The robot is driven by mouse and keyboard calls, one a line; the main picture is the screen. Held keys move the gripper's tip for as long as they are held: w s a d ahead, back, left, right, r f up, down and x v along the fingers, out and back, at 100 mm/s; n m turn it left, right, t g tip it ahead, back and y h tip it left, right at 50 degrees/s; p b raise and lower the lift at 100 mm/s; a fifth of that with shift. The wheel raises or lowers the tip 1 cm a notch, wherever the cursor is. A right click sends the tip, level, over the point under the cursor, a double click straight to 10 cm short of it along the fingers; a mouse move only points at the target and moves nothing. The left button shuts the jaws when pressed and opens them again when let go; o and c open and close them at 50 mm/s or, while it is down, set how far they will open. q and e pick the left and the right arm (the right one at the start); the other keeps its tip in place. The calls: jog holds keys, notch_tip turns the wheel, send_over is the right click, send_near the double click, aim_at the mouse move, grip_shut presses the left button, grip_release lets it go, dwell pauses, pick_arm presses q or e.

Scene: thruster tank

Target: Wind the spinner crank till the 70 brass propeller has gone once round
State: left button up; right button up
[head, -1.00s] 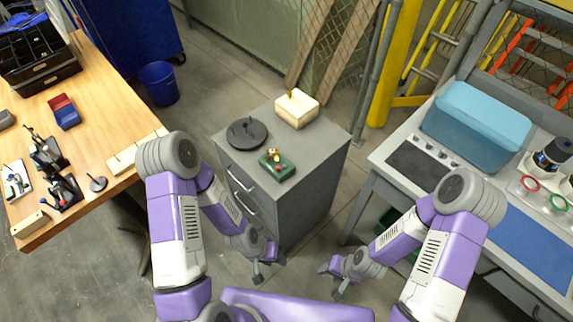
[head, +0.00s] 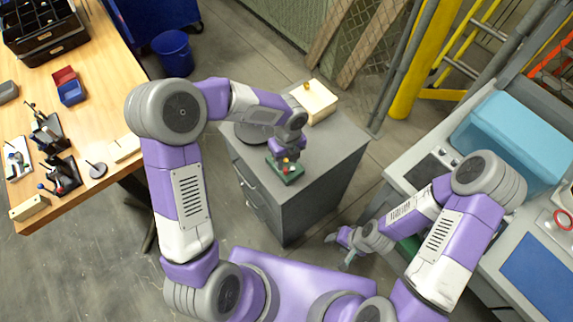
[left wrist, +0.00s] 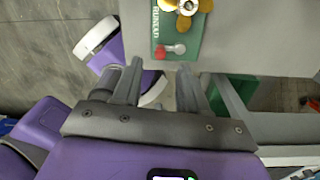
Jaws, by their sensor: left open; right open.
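The spinner is a small green block (head: 284,176) on top of the grey cabinet, mostly covered by my left gripper in the head view. In the left wrist view its green base (left wrist: 176,35) has white lettering, a brass propeller (left wrist: 187,8) cut off at the top edge, and a crank with a red knob (left wrist: 160,52) and a pale grey end. My left gripper (head: 287,156) is over the spinner; in the wrist view its open fingers (left wrist: 159,68) are just short of the red knob, with nothing between them. My right gripper (head: 342,246) is open and empty, low beside the cabinet.
A cream box (head: 318,103) with a brass piece on top and a dark round disc (head: 250,133), partly behind my arm, share the cabinet top (head: 335,150). A wooden bench (head: 107,100) with tools is at left. A grey bench with a blue tank (head: 515,135) is at right.

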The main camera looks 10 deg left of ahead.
aim_at(286, 170)
pick_arm(q)
notch_tip(286, 170, down, 6)
jog(key=shift+s+r+b, duration=0.1)
jog(key=shift+r+b, duration=0.15)
jog(key=shift+b, duration=0.45)
grip_shut()
